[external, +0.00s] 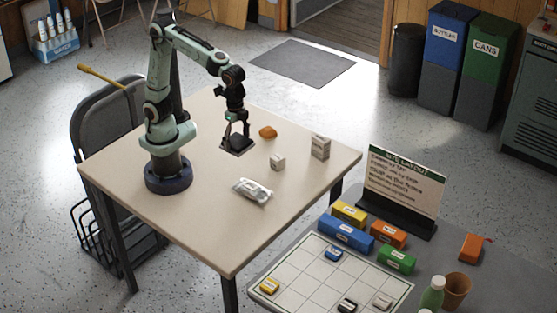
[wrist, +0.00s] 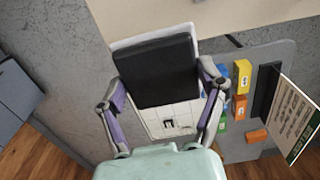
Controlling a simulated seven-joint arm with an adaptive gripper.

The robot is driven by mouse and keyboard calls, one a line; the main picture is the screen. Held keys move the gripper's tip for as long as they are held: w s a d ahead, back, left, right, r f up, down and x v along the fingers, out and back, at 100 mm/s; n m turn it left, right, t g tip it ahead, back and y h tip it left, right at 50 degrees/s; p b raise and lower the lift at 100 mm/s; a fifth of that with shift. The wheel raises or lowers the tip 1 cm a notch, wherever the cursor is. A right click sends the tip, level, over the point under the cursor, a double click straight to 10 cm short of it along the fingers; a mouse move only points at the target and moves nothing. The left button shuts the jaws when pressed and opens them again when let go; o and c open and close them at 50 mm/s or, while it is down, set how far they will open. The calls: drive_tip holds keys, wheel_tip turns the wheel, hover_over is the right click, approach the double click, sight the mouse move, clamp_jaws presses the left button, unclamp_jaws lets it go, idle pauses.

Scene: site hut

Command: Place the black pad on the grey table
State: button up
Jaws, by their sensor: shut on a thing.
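My gripper (external: 237,137) is shut on the black pad (external: 238,148) above the beige table, near its back edge. Whether the pad touches the beige tabletop is hard to tell. In the wrist view the black pad (wrist: 155,70) is a flat dark slab between the two fingers of my gripper (wrist: 160,85). The grey table (external: 455,258) stands at the lower right in the external view, apart from the gripper. It also shows beyond the pad in the wrist view (wrist: 252,54). The pad hides part of the white grid board there.
The beige table (external: 190,220) holds an orange lump (external: 268,132), a small white box (external: 278,162), a taller carton (external: 320,147) and a clear packet (external: 252,191). On the grey table are a grid board (external: 300,262), several coloured blocks, a sign (external: 402,185), a bottle (external: 433,293) and a cup (external: 456,288).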

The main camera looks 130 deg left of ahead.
sight(250, 145)
drive_tip(key=shift+w+f+n, duration=0.2)
drive_tip(key=shift+w+n, duration=0.05)
drive_tip(key=shift+w, duration=0.35)
drive_tip(key=shift+w+f+n, duration=0.15)
drive_tip(key=shift+w+n, duration=0.1)
drive_tip(key=shift+w, duration=0.3)
drive_tip(key=shift+n, duration=0.8)
drive_tip(key=f, duration=0.1)
drive_tip(key=a+f, duration=0.2)
drive_tip(key=shift+w+f, duration=0.35)
drive_tip(key=s+a+f+n, duration=0.4)
drive_tip(key=s+a+f, duration=0.2)
drive_tip(key=a, duration=0.3)
drive_tip(key=s+a+f+n, duration=0.5)
drive_tip(key=s+a+f, duration=0.1)
drive_tip(key=a, duration=0.2)
drive_tip(key=s+a+f+n, duration=0.2)
drive_tip(key=s+n, duration=0.1)
drive_tip(key=s, duration=0.5)
drive_tip(key=s+a+f+n, duration=0.3)
drive_tip(key=s, duration=0.5)
wheel_tip(250, 145, down, 8)
drive_tip(key=shift+s+r, duration=0.1)
drive_tip(key=shift+r, duration=0.15)
drive_tip(key=shift+f, duration=0.1)
drive_tip(key=o, duration=1.2)
